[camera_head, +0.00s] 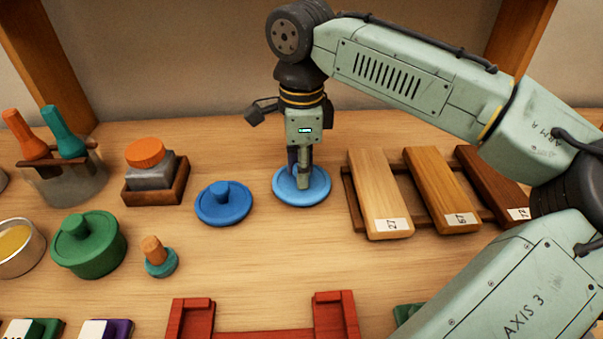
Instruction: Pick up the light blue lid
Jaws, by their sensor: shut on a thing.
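The light blue lid (316,195) is a round disc in the middle of the wooden table, and it looks flat and level. My gripper (301,180) points straight down over its centre, with its fingers shut on the lid's middle. The fingers hide the part they hold, so the lid's knob does not show. I cannot tell whether the lid still touches the table.
A darker blue lid (223,203) with a knob lies close on the left. Wooden boards (380,195) on a rack stand close on the right. A square jar with an orange cap (146,153) is further left. A red frame (263,335) lies in front.

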